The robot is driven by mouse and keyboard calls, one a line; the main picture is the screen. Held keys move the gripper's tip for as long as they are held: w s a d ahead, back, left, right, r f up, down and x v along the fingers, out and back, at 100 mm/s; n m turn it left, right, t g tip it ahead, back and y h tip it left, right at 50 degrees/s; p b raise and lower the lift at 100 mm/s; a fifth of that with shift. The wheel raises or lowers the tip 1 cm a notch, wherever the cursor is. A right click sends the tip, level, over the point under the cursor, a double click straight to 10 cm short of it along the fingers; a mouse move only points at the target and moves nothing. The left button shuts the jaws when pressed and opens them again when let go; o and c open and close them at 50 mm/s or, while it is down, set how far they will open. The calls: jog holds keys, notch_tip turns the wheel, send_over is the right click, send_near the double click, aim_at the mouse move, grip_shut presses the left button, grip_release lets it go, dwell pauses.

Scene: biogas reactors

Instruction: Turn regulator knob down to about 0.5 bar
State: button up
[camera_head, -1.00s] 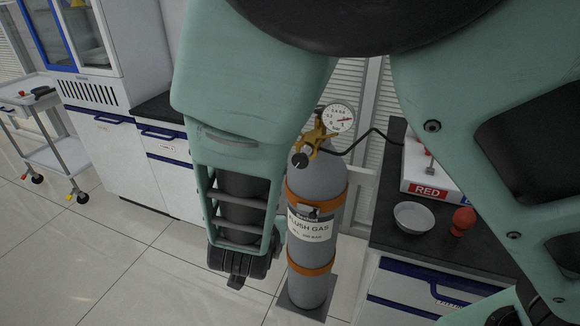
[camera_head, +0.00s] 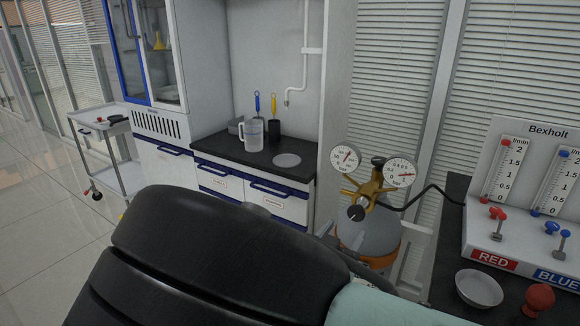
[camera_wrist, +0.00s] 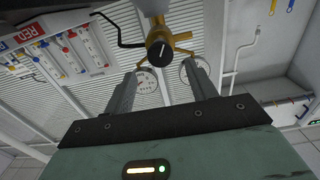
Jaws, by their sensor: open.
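The brass regulator (camera_head: 371,187) sits on top of the grey gas cylinder (camera_head: 372,238), with a black knob (camera_head: 356,213) at its front. The knob bears a white mark and also shows in the wrist view (camera_wrist: 160,52). Two round gauges flank the regulator, a left one (camera_head: 345,160) and a right one (camera_head: 400,172). Both have red needles, too small to read surely. In the wrist view my gripper (camera_wrist: 160,82) is open, its fingers apart on either side of the knob's line, not visibly touching it. In the head view my dark arm mostly hides the gripper.
A black hose (camera_head: 425,201) runs right from the regulator to the Bexholt flowmeter panel (camera_head: 484,226). A white bowl (camera_head: 479,288) and a red bulb (camera_head: 538,298) stand before the panel. A counter with a jug (camera_head: 254,135) is behind left.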

aim_at(355, 216)
jog(key=p+x, duration=0.1)
jog(key=x, duration=0.7)
jog(key=shift+w+d, duration=0.1)
jog(key=shift+w, duration=0.05)
jog(key=c, duration=0.9)
